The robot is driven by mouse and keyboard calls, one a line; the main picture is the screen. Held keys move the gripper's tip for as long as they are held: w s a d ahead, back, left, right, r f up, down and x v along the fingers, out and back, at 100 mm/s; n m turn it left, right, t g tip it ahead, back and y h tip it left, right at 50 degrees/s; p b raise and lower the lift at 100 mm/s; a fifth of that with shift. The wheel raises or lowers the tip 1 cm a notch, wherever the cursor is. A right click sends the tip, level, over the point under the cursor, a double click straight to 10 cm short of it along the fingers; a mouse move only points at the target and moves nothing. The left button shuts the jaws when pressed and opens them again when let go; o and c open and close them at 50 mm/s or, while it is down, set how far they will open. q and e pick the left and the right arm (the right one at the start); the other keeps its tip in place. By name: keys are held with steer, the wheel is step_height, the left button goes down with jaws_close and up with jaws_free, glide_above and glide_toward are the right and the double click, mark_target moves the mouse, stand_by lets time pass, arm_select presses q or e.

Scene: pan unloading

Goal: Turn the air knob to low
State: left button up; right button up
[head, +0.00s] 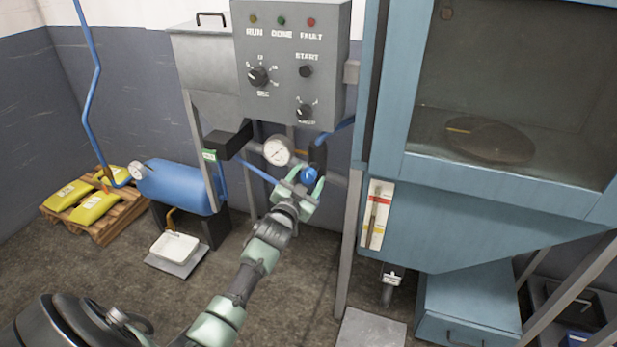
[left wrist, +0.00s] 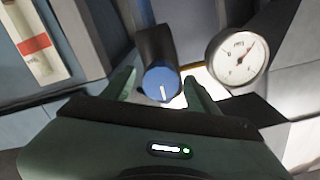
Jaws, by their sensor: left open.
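The air knob (head: 309,176) is a blue round knob below the grey control box, beside a white pressure gauge (head: 277,151). In the left wrist view the blue knob (left wrist: 162,82) shows a white pointer line on its face, and the gauge (left wrist: 237,58) is to its right. My left gripper (head: 304,184) is at the knob. In the left wrist view its open fingers (left wrist: 160,90) stand on either side of the knob; I cannot tell whether they touch it. No low marking is readable. My right gripper is not in view.
The grey control box (head: 291,60) with lamps and dials hangs above. A blue cabinet (head: 395,120) with a window stands close on the right. A blue tank (head: 178,187) and a pallet of yellow bags (head: 95,205) are at left.

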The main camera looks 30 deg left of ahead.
arm_select(q)
steer(key=v, duration=0.7)
stand_by(0.3)
steer(key=s+d+f+g+h, duration=0.1)
steer(key=s+d+f+g, duration=0.35)
steer(key=f, duration=0.85)
steer(key=s+d+f+g+h, duration=0.1)
steer(key=s+d+f, duration=0.1)
steer(key=s+f, duration=0.8)
steer(key=s+d+f+g+h, duration=0.1)
steer(key=s+d+f+g, duration=0.15)
steer(key=f, duration=1.25)
steer(key=s+d+f+g, duration=0.2)
steer(key=s+f, duration=0.3)
steer(key=s, duration=0.6)
steer(key=s+d+f+g+h, duration=0.1)
steer(key=s+d+f+g, duration=0.2)
steer(key=s, duration=0.9)
steer(key=s+d+f+g, duration=0.3)
steer(key=s+f, duration=0.6)
steer(key=s, duration=0.3)
steer(key=shift+f, duration=0.2)
